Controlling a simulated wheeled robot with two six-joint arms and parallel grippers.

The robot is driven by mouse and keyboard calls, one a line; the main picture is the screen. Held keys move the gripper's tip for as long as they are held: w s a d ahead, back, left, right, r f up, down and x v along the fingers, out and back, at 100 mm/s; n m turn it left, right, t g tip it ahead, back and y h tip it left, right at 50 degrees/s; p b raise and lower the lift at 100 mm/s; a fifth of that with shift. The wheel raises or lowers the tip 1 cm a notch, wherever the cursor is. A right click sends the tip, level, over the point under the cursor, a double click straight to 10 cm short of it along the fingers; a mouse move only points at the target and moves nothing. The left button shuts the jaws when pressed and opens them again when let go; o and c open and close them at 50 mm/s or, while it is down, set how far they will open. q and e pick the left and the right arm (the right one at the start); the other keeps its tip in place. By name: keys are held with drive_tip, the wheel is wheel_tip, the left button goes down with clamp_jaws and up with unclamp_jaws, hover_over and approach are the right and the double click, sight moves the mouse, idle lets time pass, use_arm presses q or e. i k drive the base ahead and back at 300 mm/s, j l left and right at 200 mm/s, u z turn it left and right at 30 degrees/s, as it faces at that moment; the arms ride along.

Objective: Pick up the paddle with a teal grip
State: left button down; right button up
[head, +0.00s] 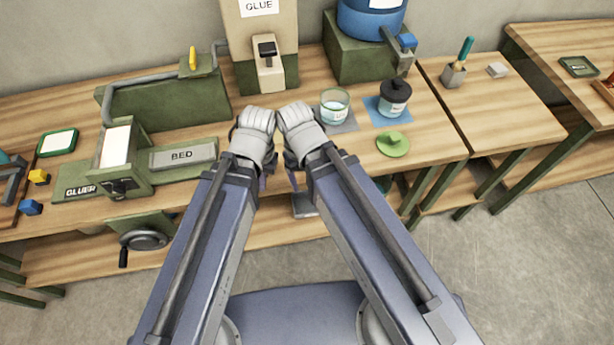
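A teal-handled tool (466,48) stands tilted in a small grey holder (453,75) on the right-hand table, towards the back. Its lower end is hidden in the holder, so I cannot tell its full shape. Both my arms reach forward from the bottom of the view, their pale joints close together at the bench front. My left gripper (263,181) shows only as a small dark part beside the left arm. My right gripper is mostly hidden by the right arm. Both are well left of the teal-handled tool, and I cannot see whether their fingers are open.
A green gluer machine (122,170) with a bed plate (183,153) fills the left bench. A glass jar (334,107), black-capped bottle (394,98) and green lid (392,144) stand right of my arms. A blue drum (369,18) is behind. A small pale block (497,70) lies near the holder.

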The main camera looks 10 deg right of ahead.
sight(458, 64)
drive_tip(key=z, duration=1.3)
